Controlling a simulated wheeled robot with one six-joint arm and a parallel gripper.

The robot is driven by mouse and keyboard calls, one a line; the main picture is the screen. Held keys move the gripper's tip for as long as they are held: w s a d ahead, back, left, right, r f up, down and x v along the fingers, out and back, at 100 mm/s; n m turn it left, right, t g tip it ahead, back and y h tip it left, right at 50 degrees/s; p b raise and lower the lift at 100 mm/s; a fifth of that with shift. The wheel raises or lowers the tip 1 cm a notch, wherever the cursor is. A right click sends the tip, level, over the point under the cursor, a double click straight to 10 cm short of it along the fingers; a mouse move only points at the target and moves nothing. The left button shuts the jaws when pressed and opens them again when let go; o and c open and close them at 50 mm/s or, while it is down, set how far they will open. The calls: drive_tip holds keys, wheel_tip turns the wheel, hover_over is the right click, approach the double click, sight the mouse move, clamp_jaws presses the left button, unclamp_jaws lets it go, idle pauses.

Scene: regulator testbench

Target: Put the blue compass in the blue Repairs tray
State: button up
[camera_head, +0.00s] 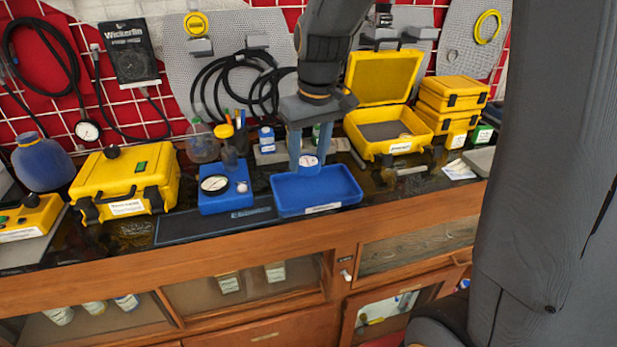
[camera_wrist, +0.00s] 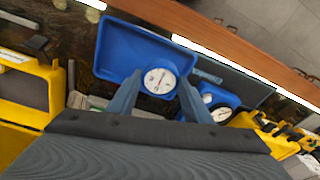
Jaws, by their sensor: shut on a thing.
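The blue compass (camera_head: 308,163) has a round white dial. It also shows in the wrist view (camera_wrist: 160,80), between the two blue-grey fingers. My gripper (camera_head: 310,152) points down and is shut on the compass. The blue Repairs tray (camera_head: 328,204) is a shallow open rectangle at the front of the bench, with a white label on its front wall. In the wrist view the tray (camera_wrist: 113,52) lies behind the compass, and its visible floor is empty. The compass is over the tray's back part; its exact height above the floor is hard to tell.
A blue gauge unit (camera_head: 222,200) stands just left of the tray on a dark mat (camera_head: 195,228). A closed yellow case (camera_head: 120,185) is farther left. An open yellow case (camera_head: 385,130) stands behind right. Bottles and pens stand behind the tray.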

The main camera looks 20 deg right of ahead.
drive_tip(key=shift+w+a+f, duration=0.1)
drive_tip(key=shift+f, duration=0.15)
wheel_tip(320, 180, down, 9)
drive_tip(key=shift+f+p, duration=0.15)
drive_tip(key=shift+p, duration=0.55)
drive_tip(key=o, duration=1.1)
drive_tip(key=shift+f, duration=0.1)
drive_tip(key=shift+c, duration=0.2)
drive_tip(key=r, duration=0.4)
drive_tip(key=s+r+b, duration=0.1)
drive_tip(key=r, duration=0.6)
drive_tip(key=shift+s+d+r+b, duration=0.25)
drive_tip(key=shift+d+r+b, duration=0.1)
drive_tip(key=shift+d, duration=0.05)
drive_tip(key=s+d+f+m, duration=0.2)
drive_tip(key=s+f+m, duration=0.1)
drive_tip(key=s+f, duration=0.6)
drive_tip(key=s, duration=0.4)
drive_tip(key=shift+s+f+g+h, duration=0.15)
drive_tip(key=shift+f+g+h, duration=0.15)
drive_tip(key=shift+g, duration=0.1)
drive_tip(key=shift+d, duration=0.1)
